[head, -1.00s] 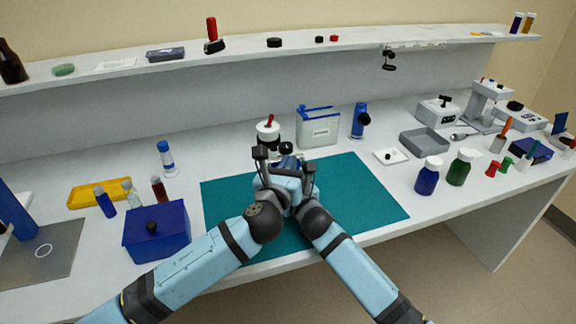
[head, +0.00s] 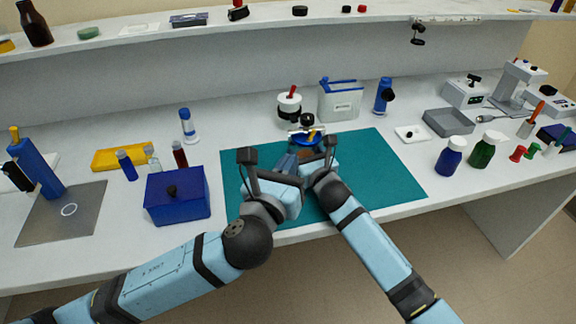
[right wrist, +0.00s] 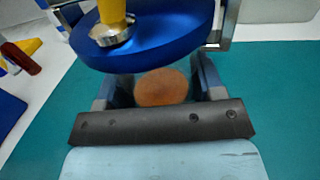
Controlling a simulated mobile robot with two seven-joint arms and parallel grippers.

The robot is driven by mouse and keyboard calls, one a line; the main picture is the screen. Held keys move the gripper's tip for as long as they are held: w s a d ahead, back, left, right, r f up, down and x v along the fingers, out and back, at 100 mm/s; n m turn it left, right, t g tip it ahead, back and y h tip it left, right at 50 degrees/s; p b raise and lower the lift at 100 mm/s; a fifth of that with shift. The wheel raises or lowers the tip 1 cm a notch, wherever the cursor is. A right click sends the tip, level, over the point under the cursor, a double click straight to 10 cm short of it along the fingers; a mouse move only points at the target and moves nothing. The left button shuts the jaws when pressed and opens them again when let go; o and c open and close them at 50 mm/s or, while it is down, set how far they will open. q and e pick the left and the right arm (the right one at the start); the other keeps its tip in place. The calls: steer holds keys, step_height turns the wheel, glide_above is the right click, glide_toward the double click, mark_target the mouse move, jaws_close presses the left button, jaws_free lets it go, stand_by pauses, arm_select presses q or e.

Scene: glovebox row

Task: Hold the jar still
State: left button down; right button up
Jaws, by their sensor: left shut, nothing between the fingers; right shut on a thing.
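The jar (head: 305,137) stands at the back part of the teal mat (head: 385,170). It has a wide blue round top with a yellow upright piece and a metal frame around it. In the right wrist view the blue top (right wrist: 145,38) fills the upper middle, and an orange-brown round part (right wrist: 161,87) shows below it between the fingers. My right gripper (right wrist: 160,88) is shut on the jar. In the head view its fingers are largely hidden. My left gripper (head: 286,163) is shut and empty, just in front and to the left of the jar.
A white pot with a red handle (head: 289,106) and a grey-white bin (head: 340,102) stand behind the mat. A dark blue box (head: 178,198) is left of it. Blue (head: 450,157) and green (head: 486,150) bottles stand to the right. The mat's right part is clear.

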stand_by(0.4)
steer(key=o, duration=1.2)
